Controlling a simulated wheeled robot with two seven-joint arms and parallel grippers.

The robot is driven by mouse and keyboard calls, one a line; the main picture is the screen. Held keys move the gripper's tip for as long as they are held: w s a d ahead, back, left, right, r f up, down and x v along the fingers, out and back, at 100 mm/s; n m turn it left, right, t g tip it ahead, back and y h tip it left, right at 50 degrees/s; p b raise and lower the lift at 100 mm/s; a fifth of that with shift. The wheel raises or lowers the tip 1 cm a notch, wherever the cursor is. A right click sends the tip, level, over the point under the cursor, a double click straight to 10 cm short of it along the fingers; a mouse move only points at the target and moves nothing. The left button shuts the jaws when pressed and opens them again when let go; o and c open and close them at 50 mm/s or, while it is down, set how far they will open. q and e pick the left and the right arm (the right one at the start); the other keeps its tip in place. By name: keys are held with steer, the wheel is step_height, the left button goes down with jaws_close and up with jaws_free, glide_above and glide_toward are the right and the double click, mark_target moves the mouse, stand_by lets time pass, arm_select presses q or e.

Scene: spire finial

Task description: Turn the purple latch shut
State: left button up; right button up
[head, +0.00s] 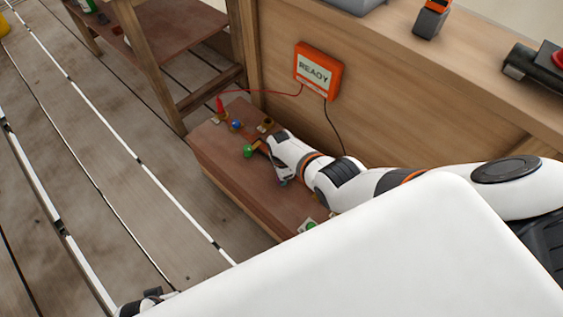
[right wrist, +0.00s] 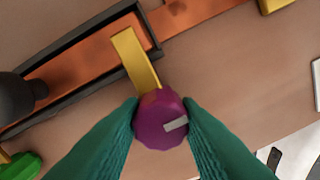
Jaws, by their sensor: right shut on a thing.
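The purple latch (right wrist: 162,120) has a round faceted knob with a pale grey mark. Its yellow arm (right wrist: 135,58) points up and slightly left in the right wrist view. The arm reaches across the lower edge of a black channel and overlaps the orange bar (right wrist: 75,72) there. My right gripper (right wrist: 161,126) is shut on the knob, one green finger on each side. In the head view my right gripper (head: 266,146) is down at the brown box, and the latch is hidden. A dark and white part of mine shows at the bottom left, too cut off to read.
The brown box (head: 215,160) carries a green ball (head: 248,151), a blue ball (head: 236,125) and a red plug (head: 220,104) with a cable. An orange READY box (head: 318,70) is on the bench side behind. A black knob (right wrist: 14,92) stands left in the wrist view.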

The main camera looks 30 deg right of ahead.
steer(key=shift+d, duration=0.15)
steer(key=o, duration=1)
steer(key=shift+c, duration=0.2)
step_height(320, 180, up, 4)
steer(key=p, duration=0.3)
step_height(320, 180, up, 3)
steer(key=shift+r+p, duration=0.1)
steer(key=shift+p, duration=1.1)
arm_select(q)
steer(key=s+f, duration=0.5)
steer(key=f, duration=0.2)
steer(key=s+a+f+g, duration=0.1)
steer(key=s+f, duration=0.4)
steer(key=f, duration=0.3)
steer(key=shift+a, duration=0.25)
arm_select(e)
steer(key=shift+r, duration=0.15)
arm_select(q)
steer(key=shift+s+f, duration=0.1)
steer(key=shift+s, duration=0.05)
